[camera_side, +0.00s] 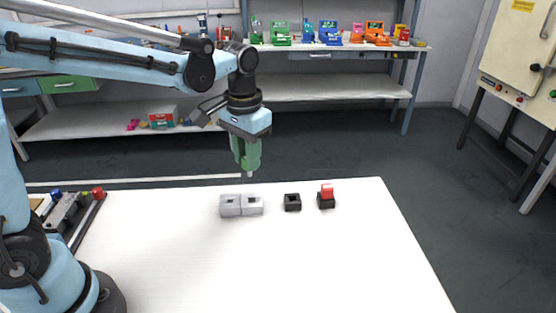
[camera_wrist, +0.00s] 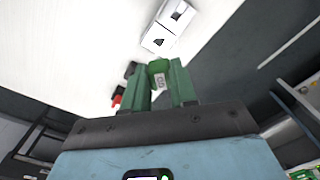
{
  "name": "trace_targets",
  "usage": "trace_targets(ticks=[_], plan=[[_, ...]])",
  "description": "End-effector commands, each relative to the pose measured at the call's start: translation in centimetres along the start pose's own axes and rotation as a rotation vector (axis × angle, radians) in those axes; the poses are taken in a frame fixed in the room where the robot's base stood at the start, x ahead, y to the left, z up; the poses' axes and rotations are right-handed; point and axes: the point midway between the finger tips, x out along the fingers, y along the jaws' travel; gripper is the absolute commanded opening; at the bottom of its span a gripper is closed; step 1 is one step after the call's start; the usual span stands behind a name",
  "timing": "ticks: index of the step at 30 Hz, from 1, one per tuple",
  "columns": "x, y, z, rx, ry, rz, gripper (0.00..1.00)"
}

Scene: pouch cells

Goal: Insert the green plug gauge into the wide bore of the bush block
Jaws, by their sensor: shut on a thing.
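My gripper (camera_side: 248,160) has green fingers and hangs above the back of the white table. In the wrist view its fingers (camera_wrist: 163,82) are shut on the green plug gauge (camera_wrist: 158,69), which has a pale label with dark marks. In the side view the fingers largely hide the gauge. The light grey bush block (camera_side: 241,206) stands on the table below the gripper, clear of the gauge. It has two dark square openings side by side; it also shows in the wrist view (camera_wrist: 161,30). I cannot tell which bore is wider.
A black open holder (camera_side: 292,203) stands to the right of the block. Beside it is a second black holder (camera_side: 326,203) with a red piece (camera_side: 327,190) in it. The front of the white table (camera_side: 270,260) is clear. A grey fixture (camera_side: 68,215) lies at the left.

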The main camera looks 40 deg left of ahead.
Motion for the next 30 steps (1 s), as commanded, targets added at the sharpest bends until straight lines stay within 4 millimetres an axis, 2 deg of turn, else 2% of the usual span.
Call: trace_targets(ticks=[8, 24, 30], plan=[[0.3, 0.0, 0.0, 0.000, 0.000, 0.012, 0.00], [4.7, 0.1, 0.1, 0.000, 0.000, 0.011, 0.00], [5.6, 0.1, 0.1, 0.000, 0.000, 0.011, 0.00]])
